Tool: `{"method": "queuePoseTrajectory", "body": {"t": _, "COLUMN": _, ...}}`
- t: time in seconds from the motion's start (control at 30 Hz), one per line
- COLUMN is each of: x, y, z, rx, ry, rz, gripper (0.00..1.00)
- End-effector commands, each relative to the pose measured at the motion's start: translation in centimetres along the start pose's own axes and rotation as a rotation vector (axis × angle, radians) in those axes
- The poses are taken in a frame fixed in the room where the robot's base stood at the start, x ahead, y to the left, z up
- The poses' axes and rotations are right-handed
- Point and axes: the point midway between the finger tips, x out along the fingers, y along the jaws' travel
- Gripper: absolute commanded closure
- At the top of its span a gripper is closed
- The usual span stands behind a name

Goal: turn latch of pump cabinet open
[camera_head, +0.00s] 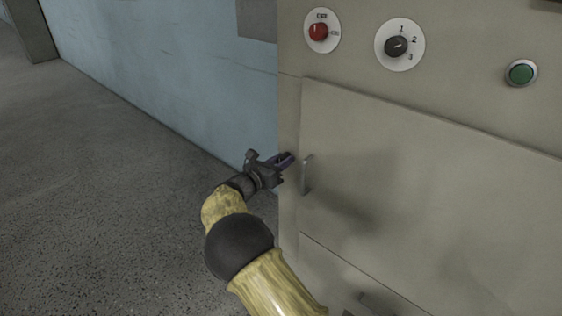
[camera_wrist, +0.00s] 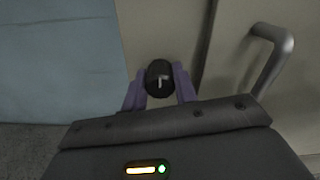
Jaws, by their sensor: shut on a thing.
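The pump cabinet (camera_head: 292,115) is a beige-grey box on the right of the head view. Its latch (camera_wrist: 160,72) is a small dark round knob with a pale mark, on the narrow strip left of the door (camera_head: 430,190). My gripper (camera_head: 287,160) reaches it from the left, with its purple fingers one on each side of the knob in the wrist view. The gripper is shut on the latch. In the head view the fingers hide the latch. The door looks closed, flush with the cabinet front.
A metal bar handle (camera_head: 307,174) stands out from the door just right of my gripper. Above are a red knob (camera_head: 318,31), a dark numbered dial (camera_head: 396,46) and a green button (camera_head: 521,73). A blue wall (camera_head: 170,65) is behind; the grey floor (camera_head: 100,190) at left is clear.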

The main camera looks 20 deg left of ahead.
Motion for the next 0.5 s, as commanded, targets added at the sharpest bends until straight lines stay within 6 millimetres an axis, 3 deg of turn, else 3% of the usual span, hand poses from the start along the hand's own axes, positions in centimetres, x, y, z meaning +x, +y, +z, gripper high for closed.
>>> {"method": "queuePoseTrajectory", "body": {"t": 0.5, "x": -0.11, "y": 0.07, "z": -0.13, "rx": 0.249, "ry": 0.0, "rz": 0.002, "gripper": 0.94}}
